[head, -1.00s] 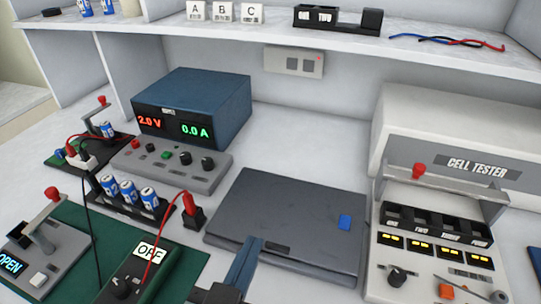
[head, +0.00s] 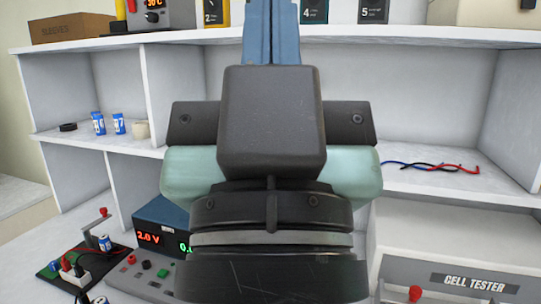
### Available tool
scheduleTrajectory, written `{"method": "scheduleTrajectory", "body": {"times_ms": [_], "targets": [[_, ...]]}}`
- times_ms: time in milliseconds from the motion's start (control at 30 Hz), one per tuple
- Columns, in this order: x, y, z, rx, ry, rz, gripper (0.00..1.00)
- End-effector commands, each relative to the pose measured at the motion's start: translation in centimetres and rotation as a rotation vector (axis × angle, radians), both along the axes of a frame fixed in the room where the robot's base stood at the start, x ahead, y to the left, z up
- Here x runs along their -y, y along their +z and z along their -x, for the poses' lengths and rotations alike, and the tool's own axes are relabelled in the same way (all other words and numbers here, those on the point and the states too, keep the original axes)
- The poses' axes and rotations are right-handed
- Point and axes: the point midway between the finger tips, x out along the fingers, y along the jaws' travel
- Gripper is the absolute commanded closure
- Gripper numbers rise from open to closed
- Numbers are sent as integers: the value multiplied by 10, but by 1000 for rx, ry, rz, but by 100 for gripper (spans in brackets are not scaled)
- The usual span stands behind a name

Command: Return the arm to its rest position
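My gripper (head: 271,25) fills the middle of the head view, very close to the camera, with its blue fingers pointing up. The two fingers lie side by side against each other at the centre, so it looks shut. The dark wrist and pale green hand body hide the middle of the bench and shelf behind.
The upper shelf (head: 440,190) carries red and blue wires (head: 432,166). Blue cells (head: 99,123) stand in the left cubby. The power supply (head: 150,238) is partly hidden behind my arm. The cell tester (head: 472,282) is at lower right.

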Motion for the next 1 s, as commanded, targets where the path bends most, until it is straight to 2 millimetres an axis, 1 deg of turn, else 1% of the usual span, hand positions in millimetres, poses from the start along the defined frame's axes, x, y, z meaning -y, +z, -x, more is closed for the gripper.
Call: {"method": "scheduleTrajectory", "body": {"times_ms": [33, 67, 167, 200, 300, 433, 500, 600, 1000], "targets": [[0, 28, 0, -1, 1, -1, 100], [0, 36, 0, -1, 1, -1, 100], [-1, 67, 0, -2, 1, 0, 100], [-1, 80, 0, -2, 1, 0, 100], [-1, 110, -1, -3, 2, -1, 100], [-1, 140, -1, -3, 2, -1, 100], [-1, 151, -1, -3, 2, -1, 100], [-1, 159, -1, -4, 2, -1, 100], [-1, 161, -1, -4, 2, -1, 100]]}}
